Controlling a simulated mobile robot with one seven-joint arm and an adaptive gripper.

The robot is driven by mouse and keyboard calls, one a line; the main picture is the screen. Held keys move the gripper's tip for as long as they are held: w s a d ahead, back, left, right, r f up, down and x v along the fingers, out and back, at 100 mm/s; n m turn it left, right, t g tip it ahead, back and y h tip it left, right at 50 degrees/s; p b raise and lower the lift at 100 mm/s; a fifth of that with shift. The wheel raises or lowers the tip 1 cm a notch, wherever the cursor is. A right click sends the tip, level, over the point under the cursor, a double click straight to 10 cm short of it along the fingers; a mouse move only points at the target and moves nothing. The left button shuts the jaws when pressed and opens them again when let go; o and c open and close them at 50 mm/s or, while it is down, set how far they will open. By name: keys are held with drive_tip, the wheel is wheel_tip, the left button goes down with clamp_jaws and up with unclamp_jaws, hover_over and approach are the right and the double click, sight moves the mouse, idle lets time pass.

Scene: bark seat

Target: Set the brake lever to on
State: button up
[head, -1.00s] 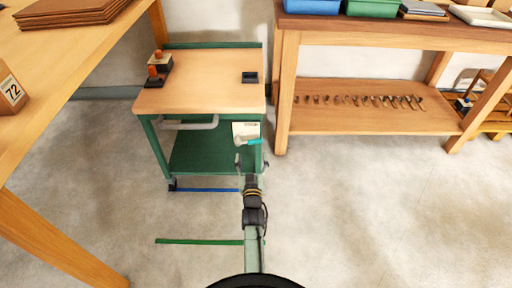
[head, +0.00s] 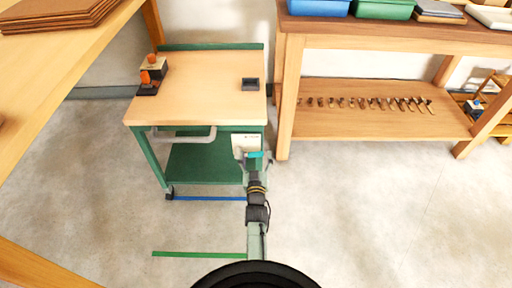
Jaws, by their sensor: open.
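The green cart (head: 150,160) with a pale wooden top stands ahead of me. A white label plate (head: 245,142) is on its front right side, below the top. The teal brake lever (head: 254,155) lies across the lower part of this plate, roughly level. The plate's writing is too small to read. My gripper (head: 256,163) is open, right at the lever and just below it in the picture. I cannot tell whether a finger touches the lever. My arm hides part of the cart's right leg.
Two orange-topped items (head: 150,75) and a small dark tray (head: 250,84) are on the cart top. A wooden table (head: 60,60) is at the left, a workbench (head: 380,115) at the right. Blue (head: 210,198) and green (head: 200,254) lines mark the open floor.

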drive_tip(key=shift+w, duration=0.35)
drive_tip(key=shift+s, duration=0.1)
drive_tip(key=shift+c, duration=0.4)
drive_tip(key=shift+r, duration=0.1)
clamp_jaws()
